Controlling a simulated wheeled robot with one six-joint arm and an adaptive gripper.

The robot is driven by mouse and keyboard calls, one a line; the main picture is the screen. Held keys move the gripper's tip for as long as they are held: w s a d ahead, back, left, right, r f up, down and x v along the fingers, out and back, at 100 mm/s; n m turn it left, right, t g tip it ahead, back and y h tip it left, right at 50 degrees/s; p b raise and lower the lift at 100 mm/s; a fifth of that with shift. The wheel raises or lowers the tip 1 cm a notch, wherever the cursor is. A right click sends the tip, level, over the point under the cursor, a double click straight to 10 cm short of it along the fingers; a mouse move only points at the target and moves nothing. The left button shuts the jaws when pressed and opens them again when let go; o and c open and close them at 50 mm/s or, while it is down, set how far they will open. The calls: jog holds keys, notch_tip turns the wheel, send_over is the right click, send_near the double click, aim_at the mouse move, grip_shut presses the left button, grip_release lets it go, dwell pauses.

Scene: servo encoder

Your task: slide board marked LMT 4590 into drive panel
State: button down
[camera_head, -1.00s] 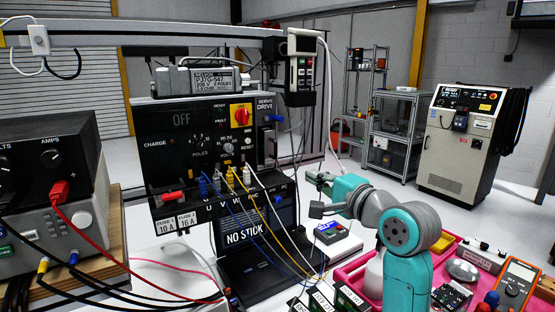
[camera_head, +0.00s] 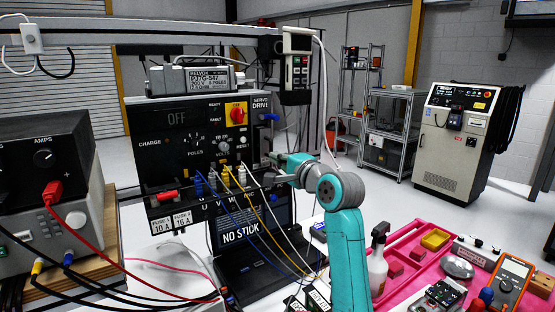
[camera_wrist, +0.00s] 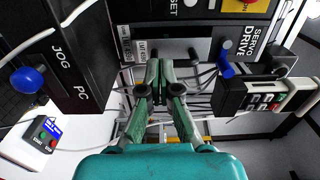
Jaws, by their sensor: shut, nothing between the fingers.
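The drive panel (camera_head: 160,130) is a black front with OFF, POLES, VOLTS and SERVO DRIVE markings. My gripper (camera_head: 274,158) is at its lower right side, small and partly merged with the dark background. In the wrist view my gripper (camera_wrist: 160,70) has its green fingers close together, shut and empty, pointing at the side of the drive. Just beyond the fingertips are two small label plates, one with lettering that looks like LMT (camera_wrist: 140,48). I cannot read its number surely, nor tell whether it belongs to a board or how far in it sits.
A blue knob (camera_wrist: 226,68) sticks out right of the fingers. A hanging pendant (camera_head: 298,65) is at the upper right. Colored leads (camera_head: 247,205) run from the panel's sockets. A pink tray (camera_head: 410,275) with a spray bottle (camera_head: 377,265) lies at the lower right.

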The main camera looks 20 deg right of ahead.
aim_at(259, 143)
jog(key=shift+w+a, duration=0.1)
jog(key=shift+w, duration=0.15)
jog(key=x, duration=0.3)
jog(key=shift+w, duration=0.15)
dwell(0.5)
